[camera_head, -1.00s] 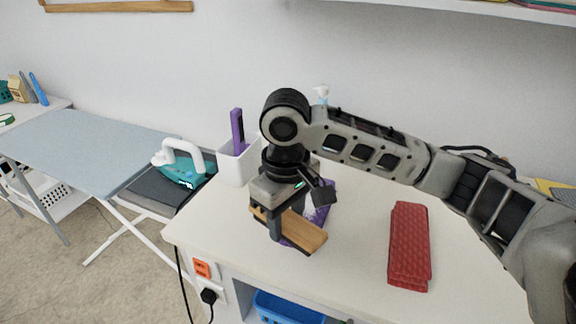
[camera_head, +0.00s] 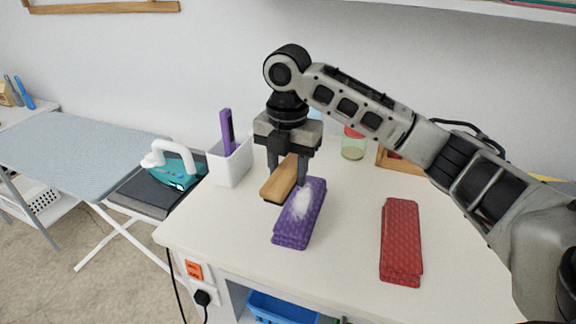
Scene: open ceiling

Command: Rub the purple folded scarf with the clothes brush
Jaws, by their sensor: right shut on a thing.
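The purple folded scarf (camera_head: 311,198) lies on the white table, left of its middle, with a whitish patch on its top. My right gripper (camera_head: 286,180) is shut on the clothes brush (camera_head: 279,181), which has a light wooden back and a dark underside. The brush is at the scarf's upper left side; I cannot tell whether it touches the scarf. The gripper's fingers hide part of the brush and the scarf's far left edge. My left gripper is not in view.
A red folded cloth (camera_head: 401,240) lies to the right on the table (camera_head: 345,262). A white holder (camera_head: 230,163) with a purple item stands behind left. A jar (camera_head: 353,145) and a wooden frame (camera_head: 389,160) are at the back. An iron (camera_head: 172,170) rests on the ironing board (camera_head: 78,150).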

